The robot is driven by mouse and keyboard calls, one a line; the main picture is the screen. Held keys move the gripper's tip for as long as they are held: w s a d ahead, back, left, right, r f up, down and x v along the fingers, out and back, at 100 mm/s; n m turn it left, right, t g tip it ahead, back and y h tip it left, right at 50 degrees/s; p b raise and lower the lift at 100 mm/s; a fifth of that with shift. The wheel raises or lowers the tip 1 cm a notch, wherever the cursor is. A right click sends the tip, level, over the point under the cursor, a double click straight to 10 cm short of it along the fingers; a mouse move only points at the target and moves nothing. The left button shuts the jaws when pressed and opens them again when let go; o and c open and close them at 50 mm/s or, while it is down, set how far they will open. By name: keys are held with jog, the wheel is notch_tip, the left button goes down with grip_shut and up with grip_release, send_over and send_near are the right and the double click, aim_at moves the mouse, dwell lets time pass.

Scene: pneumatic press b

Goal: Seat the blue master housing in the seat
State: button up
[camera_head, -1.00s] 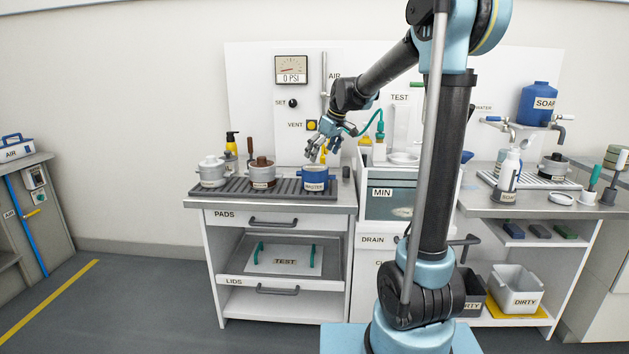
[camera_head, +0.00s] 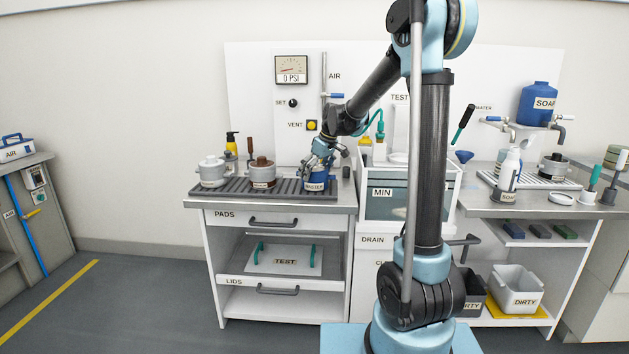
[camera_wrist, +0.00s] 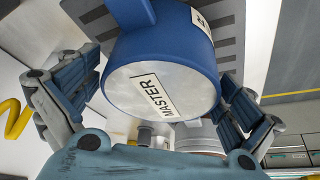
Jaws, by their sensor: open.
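The blue master housing (camera_head: 316,182) stands at the right end of the dark ribbed rack on the left counter. In the wrist view the housing (camera_wrist: 167,75) shows its blue side, a pale face and a MASTER label, with a blue lug at the top. My gripper (camera_head: 318,164) is down over the housing. In the wrist view its fingers (camera_wrist: 155,105) are spread to the left and right of the housing, open, with gaps visible on both sides. I cannot tell which place is the seat.
On the same rack (camera_head: 225,188) stand a brown-lidded pot (camera_head: 262,172) and a white pot (camera_head: 212,171). A glass-fronted tank marked MIN (camera_head: 395,203) stands close to the right. A yellow pump bottle (camera_head: 232,143) stands behind.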

jog(key=c, duration=1.5)
jog(key=shift+o, duration=0.2)
jog(key=shift+r, duration=2.5)
